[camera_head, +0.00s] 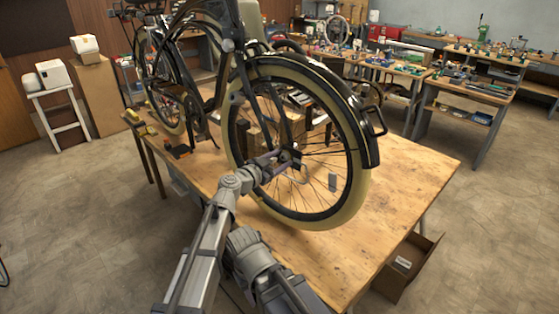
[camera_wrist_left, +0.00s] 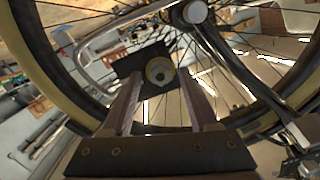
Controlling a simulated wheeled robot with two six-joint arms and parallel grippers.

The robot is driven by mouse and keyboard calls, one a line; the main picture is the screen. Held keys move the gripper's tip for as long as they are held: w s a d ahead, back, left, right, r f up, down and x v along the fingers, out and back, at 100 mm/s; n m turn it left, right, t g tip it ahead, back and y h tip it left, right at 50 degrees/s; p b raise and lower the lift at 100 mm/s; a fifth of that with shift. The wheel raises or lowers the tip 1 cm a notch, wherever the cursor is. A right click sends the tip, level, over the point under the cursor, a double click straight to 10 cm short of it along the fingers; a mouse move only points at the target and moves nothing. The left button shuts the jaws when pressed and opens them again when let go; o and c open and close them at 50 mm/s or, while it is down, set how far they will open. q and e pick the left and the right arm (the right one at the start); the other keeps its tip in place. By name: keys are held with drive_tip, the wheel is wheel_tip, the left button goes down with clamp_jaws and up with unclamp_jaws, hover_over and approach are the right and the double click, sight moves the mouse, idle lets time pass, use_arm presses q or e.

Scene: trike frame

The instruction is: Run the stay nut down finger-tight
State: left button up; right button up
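The bicycle wheel (camera_head: 318,215) stands over the wooden table in the head view. My left gripper (camera_head: 287,158) is beside its hub. In the left wrist view, the two fingers of my left gripper (camera_wrist_left: 160,80) stand apart on either side of a round brass-coloured ring with a grey centre (camera_wrist_left: 159,71), seemingly the stay nut. A dark square plate (camera_wrist_left: 124,66) is around it. A narrow gap seems to separate ring and fingers; contact is hard to judge. The silver hub end (camera_wrist_left: 195,12) is above right. My right gripper is out of view.
Thin spokes and a silver curved stay (camera_wrist_left: 100,42) lie close around the fingers in the wrist view. The wooden table (camera_head: 400,190) is clear at the right. An open cardboard box (camera_head: 405,268) stands on the floor at the lower right.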

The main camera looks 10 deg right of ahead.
use_arm(q)
drive_tip(key=shift+w+d, duration=0.1)
drive_tip(key=f+v, duration=0.1)
drive_tip(key=v, duration=0.6)
drive_tip(key=shift+s+a+r+p, duration=0.3)
drive_tip(key=shift+r+p, duration=0.1)
drive_tip(key=shift+r, duration=0.1)
drive_tip(key=s+a+f+n+g+y, duration=0.35)
drive_tip(key=s+a+f+n, duration=0.2)
drive_tip(key=s+a, duration=0.35)
drive_tip(key=s+a+f+n+g+y, duration=0.3)
drive_tip(key=s+a+f+n+y, duration=0.25)
drive_tip(key=a, duration=0.55)
drive_tip(key=s+a+f+n+g+y, duration=0.3)
drive_tip(key=s+a+f+y, duration=0.1)
drive_tip(key=s+a+f, duration=0.5)
drive_tip(key=s+d+m+y, duration=0.1)
drive_tip(key=s+d+m, duration=0.2)
drive_tip(key=d, duration=0.6)
drive_tip(key=shift+s+r+m+g, duration=0.35)
drive_tip(key=shift+s+m+g, duration=0.1)
drive_tip(key=shift+s, duration=0.25)
drive_tip(key=shift+d, duration=0.15)
drive_tip(key=shift+c, duration=0.2)
